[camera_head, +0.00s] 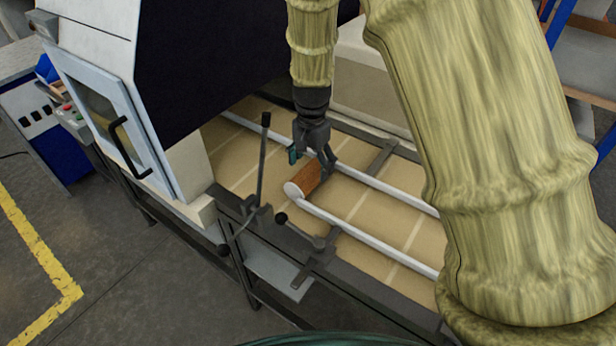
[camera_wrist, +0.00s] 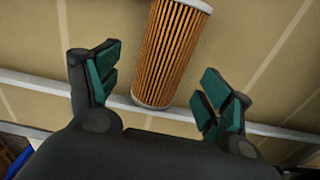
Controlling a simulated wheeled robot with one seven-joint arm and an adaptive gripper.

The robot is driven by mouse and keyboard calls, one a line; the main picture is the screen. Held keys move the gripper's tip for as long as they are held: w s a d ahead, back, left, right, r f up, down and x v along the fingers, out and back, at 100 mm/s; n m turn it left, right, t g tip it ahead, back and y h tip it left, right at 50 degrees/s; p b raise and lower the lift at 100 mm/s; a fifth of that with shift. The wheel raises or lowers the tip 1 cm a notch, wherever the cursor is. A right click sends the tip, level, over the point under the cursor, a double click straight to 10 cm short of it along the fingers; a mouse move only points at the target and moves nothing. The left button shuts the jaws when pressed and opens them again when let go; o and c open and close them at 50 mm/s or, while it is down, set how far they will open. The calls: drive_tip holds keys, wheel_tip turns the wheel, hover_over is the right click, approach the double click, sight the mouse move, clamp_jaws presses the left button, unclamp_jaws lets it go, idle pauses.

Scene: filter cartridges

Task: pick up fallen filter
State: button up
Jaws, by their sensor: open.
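The fallen filter (camera_head: 309,178) is an orange-brown pleated cylinder with pale end caps. It lies on its side on the tan tiled bed of the machine, beside a white rail. In the wrist view the filter (camera_wrist: 169,50) runs up from between my fingers, its near end cap close to the rail. My gripper (camera_head: 311,158) is over the filter in the head view, partly covering its far end. In the wrist view my gripper (camera_wrist: 155,88) has its green-padded fingers spread on either side of the filter, with gaps on both sides. It holds nothing.
White rails (camera_head: 370,240) run along the bed. A dark upright lever (camera_head: 263,160) and a second knobbed lever (camera_head: 300,232) stand at the near edge. A white machine housing with a handled door (camera_head: 115,125) is at left. Open bed lies right of the filter.

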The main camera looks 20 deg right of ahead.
sight(309, 178)
drive_tip(key=shift+s+f, duration=0.1)
drive_tip(key=shift+f, duration=0.1)
drive_tip(key=shift+a+f+p, duration=0.15)
drive_tip(key=shift+f+p, duration=0.35)
drive_tip(key=shift+f, duration=0.8)
drive_tip(key=shift+a+f+p, duration=0.15)
drive_tip(key=shift+f+p, duration=0.35)
drive_tip(key=shift+f, duration=0.75)
drive_tip(key=c, duration=1.2)
